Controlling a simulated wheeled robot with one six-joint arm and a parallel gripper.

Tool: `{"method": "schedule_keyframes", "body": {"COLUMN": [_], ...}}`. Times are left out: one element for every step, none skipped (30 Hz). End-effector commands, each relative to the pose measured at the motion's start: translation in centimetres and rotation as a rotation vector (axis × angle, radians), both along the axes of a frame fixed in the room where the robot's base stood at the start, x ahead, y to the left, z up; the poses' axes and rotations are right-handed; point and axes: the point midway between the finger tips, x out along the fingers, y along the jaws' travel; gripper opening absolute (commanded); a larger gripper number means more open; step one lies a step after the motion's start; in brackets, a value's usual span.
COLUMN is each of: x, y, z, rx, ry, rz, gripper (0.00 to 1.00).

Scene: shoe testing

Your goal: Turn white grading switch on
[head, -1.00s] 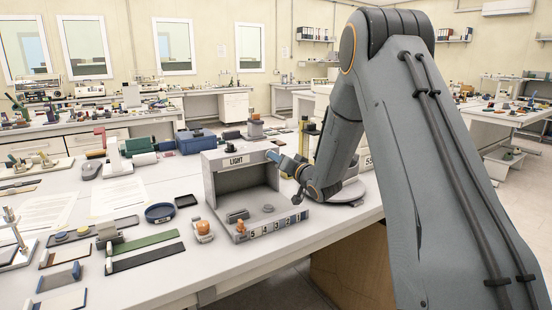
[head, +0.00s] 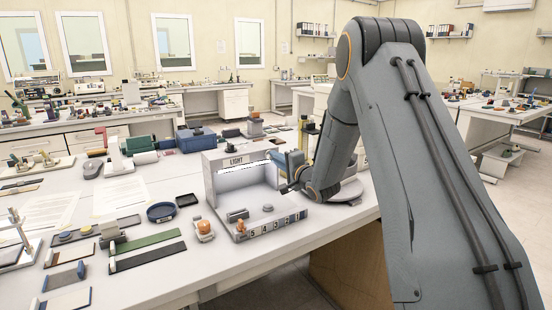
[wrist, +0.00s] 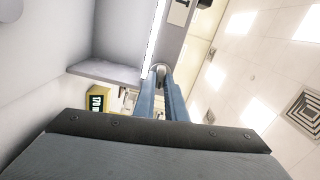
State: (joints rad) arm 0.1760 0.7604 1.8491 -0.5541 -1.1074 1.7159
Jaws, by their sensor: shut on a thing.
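The grey grading light cabinet (head: 210,182), labelled LIGHT, stands on the white bench. A white light strip (head: 240,167) glows under its front header, and its inside is bright. My gripper (head: 274,155) is at the right end of the header. In the wrist view, the blue fingers of my gripper (wrist: 160,78) are closed on a small pale round knob (wrist: 160,69) at the header's end, which I take to be the switch. The fingers hide most of it. The lit strip also shows in the wrist view (wrist: 153,35).
Green and black strips lie on the bench. The bench's front edge is close by.

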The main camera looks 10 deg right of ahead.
Motion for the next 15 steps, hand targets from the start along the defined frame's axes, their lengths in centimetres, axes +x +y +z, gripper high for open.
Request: {"method": "schedule_keyframes", "body": {"x": [-0.07, -0.07, -0.07, -0.07, -0.06, -0.06, -0.06, -0.06, -0.06, -0.06, -0.06, -0.06, -0.06, -0.05, -0.05], "y": [-0.05, -0.06, -0.06, -0.06, -0.06, -0.06, -0.06, -0.06, -0.06, -0.06, -0.06, -0.07, -0.07, -0.06, -0.06], "z": [-0.09, -0.10, -0.11, -0.12, -0.13, -0.14, -0.15, -0.15, -0.16, -0.17, -0.18, -0.19, -0.19, -0.19, -0.20], "rx": [0.024, 0.037, 0.055, 0.066, 0.077, 0.089, 0.097, 0.105, 0.113, 0.118, 0.122, 0.127, 0.129, 0.131, 0.133], "ry": [0.011, 0.015, 0.021, 0.024, 0.028, 0.032, 0.035, 0.037, 0.040, 0.041, 0.043, 0.044, 0.045, 0.046, 0.046], "rz": [-0.001, -0.001, -0.001, -0.001, -0.001, -0.001, -0.001, -0.001, -0.001, -0.001, -0.001, -0.001, -0.001, -0.001, -0.001], "gripper": [0.00, 0.00, 0.00, 0.00, 0.00, 0.00, 0.00, 0.00, 0.00, 0.00, 0.00, 0.00, 0.00, 0.00, 0.00]}}
